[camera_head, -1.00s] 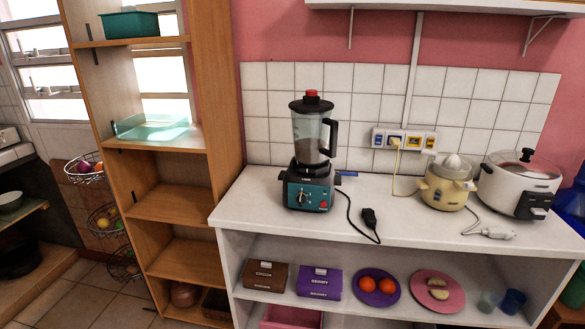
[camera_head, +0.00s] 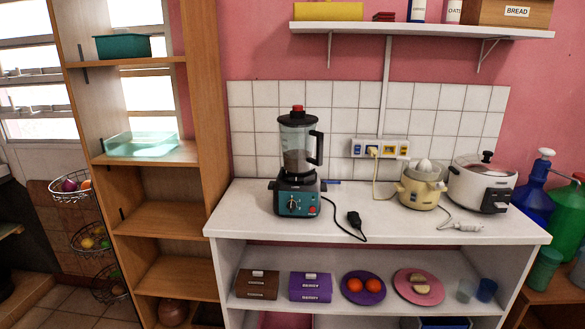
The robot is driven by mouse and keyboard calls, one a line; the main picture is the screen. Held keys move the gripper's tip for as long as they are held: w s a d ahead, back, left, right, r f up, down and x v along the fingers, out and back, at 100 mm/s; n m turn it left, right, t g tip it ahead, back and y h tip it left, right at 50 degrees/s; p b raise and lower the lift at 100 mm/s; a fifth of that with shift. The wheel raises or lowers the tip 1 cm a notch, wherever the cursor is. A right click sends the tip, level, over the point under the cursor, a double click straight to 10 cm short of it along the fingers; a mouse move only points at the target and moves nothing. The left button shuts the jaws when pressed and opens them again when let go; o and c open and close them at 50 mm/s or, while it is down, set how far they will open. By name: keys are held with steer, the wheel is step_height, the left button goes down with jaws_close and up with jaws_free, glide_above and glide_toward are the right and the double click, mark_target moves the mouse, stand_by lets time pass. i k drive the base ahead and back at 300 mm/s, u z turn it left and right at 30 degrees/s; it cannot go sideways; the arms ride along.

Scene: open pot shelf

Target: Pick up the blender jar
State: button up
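The blender jar (camera_head: 297,147) is clear with a black lid, a red cap and a black handle on its right side. It stands upright on the teal and black blender base (camera_head: 298,198), near the left part of the white counter (camera_head: 350,212). Some dark content shows in the lower part of the jar. My gripper is not in view.
A juicer (camera_head: 420,187) and a rice cooker (camera_head: 482,185) stand to the right on the counter. A black plug and cord (camera_head: 354,220) lie right of the blender. A wall shelf (camera_head: 420,31) hangs above. A tall wooden shelf (camera_head: 208,110) stands at the left.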

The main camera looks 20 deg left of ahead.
mark_target(297, 141)
steer(key=u, duration=0.05)
steer(key=i, duration=1)
steer(key=z, duration=0.05)
